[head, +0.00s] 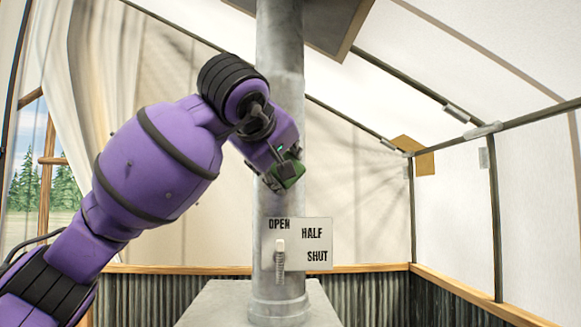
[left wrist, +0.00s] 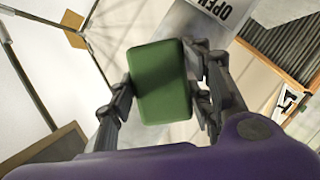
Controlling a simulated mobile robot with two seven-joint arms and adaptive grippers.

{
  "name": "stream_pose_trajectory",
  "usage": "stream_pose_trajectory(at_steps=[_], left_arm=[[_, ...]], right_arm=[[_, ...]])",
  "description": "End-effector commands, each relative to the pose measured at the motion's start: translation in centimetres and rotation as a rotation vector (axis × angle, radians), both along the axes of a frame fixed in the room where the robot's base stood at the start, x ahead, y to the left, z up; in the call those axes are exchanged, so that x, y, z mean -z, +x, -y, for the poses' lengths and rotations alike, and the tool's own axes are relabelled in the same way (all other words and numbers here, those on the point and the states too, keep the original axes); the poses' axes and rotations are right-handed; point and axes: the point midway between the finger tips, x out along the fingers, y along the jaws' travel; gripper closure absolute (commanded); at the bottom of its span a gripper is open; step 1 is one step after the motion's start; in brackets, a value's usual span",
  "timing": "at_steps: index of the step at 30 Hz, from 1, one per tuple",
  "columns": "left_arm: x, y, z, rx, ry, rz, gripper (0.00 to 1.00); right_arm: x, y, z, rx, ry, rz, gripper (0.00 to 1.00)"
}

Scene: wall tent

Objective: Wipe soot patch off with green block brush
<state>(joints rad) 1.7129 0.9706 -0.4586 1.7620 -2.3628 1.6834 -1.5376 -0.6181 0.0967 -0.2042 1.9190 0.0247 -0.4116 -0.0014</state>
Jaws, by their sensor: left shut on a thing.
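My left gripper (head: 278,176) is shut on the green block brush (head: 289,173). In the head view the brush is held in front of the grey stovepipe (head: 281,90), above the damper plate; I cannot tell whether it touches the pipe. In the left wrist view the green brush (left wrist: 162,82) sits between the two fingers of my left gripper (left wrist: 160,100), its broad green face towards the camera. No soot patch shows in either view; the gripper and brush may hide it. My right gripper is not in view.
A white plate (head: 312,257) marked OPEN, HALF and SHUT, with a pale-tipped lever (head: 280,262), sits low on the pipe. The pipe stands on a grey stove top (head: 215,305). Tent poles (head: 492,215) and a window (head: 35,160) are at the sides. Open space lies right of the pipe.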

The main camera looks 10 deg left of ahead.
Motion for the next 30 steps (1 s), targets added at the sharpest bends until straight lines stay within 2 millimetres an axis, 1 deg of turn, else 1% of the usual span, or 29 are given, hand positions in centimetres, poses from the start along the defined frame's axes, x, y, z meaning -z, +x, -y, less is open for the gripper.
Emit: stream_pose_trajectory(at_steps=[1,4,10,14,22,26,30], left_arm=[[0.0,0.0,-0.7,-0.006,0.000,0.001,0.74],[0.0,-0.2,-1.5,-0.005,-0.001,0.001,0.74],[0.1,-0.3,-2.2,-0.004,0.000,0.000,0.74],[-0.3,-0.3,-2.2,-0.004,-0.001,0.001,0.74],[-2.2,-0.5,-2.2,-0.005,-0.002,0.001,0.74],[-2.4,-0.5,-1.9,-0.003,-0.001,0.001,0.74],[-2.3,-0.3,-1.1,-0.001,0.000,0.000,0.74]], right_arm=[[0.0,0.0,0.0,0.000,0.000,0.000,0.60],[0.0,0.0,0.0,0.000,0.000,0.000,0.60],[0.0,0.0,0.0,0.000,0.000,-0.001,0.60],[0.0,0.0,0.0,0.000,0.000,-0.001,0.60],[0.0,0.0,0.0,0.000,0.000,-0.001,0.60],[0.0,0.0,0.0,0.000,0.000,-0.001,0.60],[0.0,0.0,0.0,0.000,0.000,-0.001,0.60]])
